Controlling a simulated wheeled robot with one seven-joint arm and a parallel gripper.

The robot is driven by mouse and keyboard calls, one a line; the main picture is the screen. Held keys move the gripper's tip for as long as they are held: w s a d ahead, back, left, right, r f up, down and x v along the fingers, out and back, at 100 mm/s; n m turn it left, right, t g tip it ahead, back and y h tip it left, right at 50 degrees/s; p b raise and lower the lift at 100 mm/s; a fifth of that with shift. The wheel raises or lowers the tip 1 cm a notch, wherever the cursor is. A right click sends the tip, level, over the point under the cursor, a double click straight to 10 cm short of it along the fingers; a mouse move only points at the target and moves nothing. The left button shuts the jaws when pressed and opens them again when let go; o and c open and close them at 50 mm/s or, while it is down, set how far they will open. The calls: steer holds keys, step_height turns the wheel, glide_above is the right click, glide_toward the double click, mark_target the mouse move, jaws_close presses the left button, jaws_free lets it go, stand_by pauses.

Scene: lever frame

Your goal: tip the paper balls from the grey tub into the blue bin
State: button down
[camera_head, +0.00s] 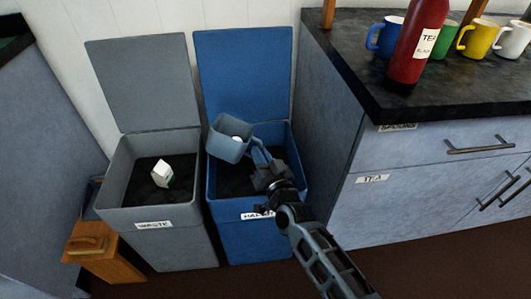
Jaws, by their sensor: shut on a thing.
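The blue bin (227,207) stands in the middle with its lid raised against the wall. Its label is partly hidden by my arm. The grey tub (222,149) is above the opening of the blue bin, tilted, with something white, likely a paper ball (236,139), showing inside it. My gripper (258,156) is shut on the tub at its right side, over the bin. The dark inside of the bin shows no clear paper balls; part of it is hidden by the tub and my arm.
A grey bin (188,236) labelled "WASTE", lid up, stands left of the blue bin and holds a white carton (162,173). A wooden box (92,252) is on the floor at left. A counter (345,150) with mugs and a red bottle (417,40) borders the right.

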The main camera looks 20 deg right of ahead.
mark_target(236, 152)
steer(key=a+f+m+b, duration=0.5)
steer(key=a+m+b, duration=0.2)
steer(key=m, duration=1.2)
steer(key=shift+w+m+b, duration=0.15)
steer(key=shift+m+b, duration=0.15)
steer(key=shift+b, duration=0.15)
steer(key=shift+d, duration=0.2)
steer(key=shift+r, duration=0.1)
step_height(236, 152, up, 8)
steer(key=p, duration=0.8)
stand_by(0.4)
